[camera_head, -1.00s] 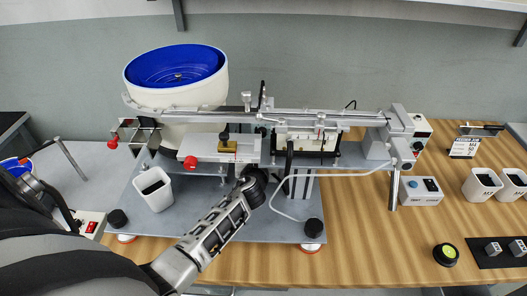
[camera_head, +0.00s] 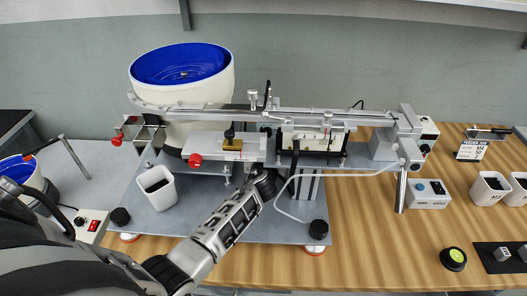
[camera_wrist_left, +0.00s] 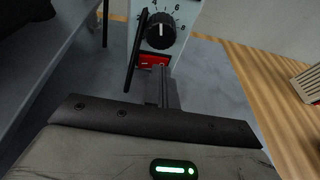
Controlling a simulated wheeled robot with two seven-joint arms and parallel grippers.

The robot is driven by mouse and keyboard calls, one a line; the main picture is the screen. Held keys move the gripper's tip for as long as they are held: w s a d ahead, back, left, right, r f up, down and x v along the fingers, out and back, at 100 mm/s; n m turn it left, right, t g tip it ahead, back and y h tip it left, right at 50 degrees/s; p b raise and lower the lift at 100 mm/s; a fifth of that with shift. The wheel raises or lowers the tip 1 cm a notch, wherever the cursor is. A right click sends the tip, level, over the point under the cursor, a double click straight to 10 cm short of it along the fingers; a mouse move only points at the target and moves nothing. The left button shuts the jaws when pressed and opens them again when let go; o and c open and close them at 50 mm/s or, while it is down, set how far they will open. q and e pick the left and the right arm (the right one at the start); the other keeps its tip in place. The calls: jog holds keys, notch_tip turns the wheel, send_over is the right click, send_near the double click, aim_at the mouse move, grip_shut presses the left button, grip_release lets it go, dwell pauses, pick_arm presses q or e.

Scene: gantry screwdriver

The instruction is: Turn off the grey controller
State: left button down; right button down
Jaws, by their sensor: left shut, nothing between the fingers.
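The grey controller (camera_wrist_left: 178,18) shows at the top of the left wrist view. It has a black dial (camera_wrist_left: 161,30) with printed numbers and a red rocker switch (camera_wrist_left: 153,61) below the dial. My left gripper (camera_wrist_left: 160,72) is shut and empty, with its tips at the red switch, covering part of it. I cannot tell whether they touch or which way the switch is set. In the head view my left gripper (camera_head: 264,186) reaches under the front of the feeder machine, and the machine hides the controller's face. My right gripper is not in view.
The feeder with a blue bowl (camera_head: 180,66) and a long rail stands on a grey plate (camera_head: 205,205). A white bin (camera_head: 157,187) stands left of my arm. Another box with a red switch (camera_head: 90,226) lies far left. A small control box (camera_head: 427,194) stands right.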

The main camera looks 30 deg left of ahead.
pick_arm(q)
jog(key=shift+s+a+p, duration=0.4)
jog(key=shift+s+a, duration=0.05)
jog(key=shift+a, duration=0.35)
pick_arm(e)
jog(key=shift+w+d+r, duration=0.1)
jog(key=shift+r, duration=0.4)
pick_arm(q)
jog(key=shift+d, duration=0.1)
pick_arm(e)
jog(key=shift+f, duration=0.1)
pick_arm(q)
jog(key=p+v, duration=0.1)
jog(key=v, duration=0.5)
jog(key=shift+s+d+r, duration=0.1)
jog(key=shift+s+d, duration=0.05)
jog(key=shift+s, duration=0.15)
jog(key=shift+s+d+r, duration=0.1)
jog(key=shift+s+d, duration=0.05)
jog(key=shift+s, duration=0.2)
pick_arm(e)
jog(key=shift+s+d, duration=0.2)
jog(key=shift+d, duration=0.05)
pick_arm(q)
jog(key=shift+s, duration=0.1)
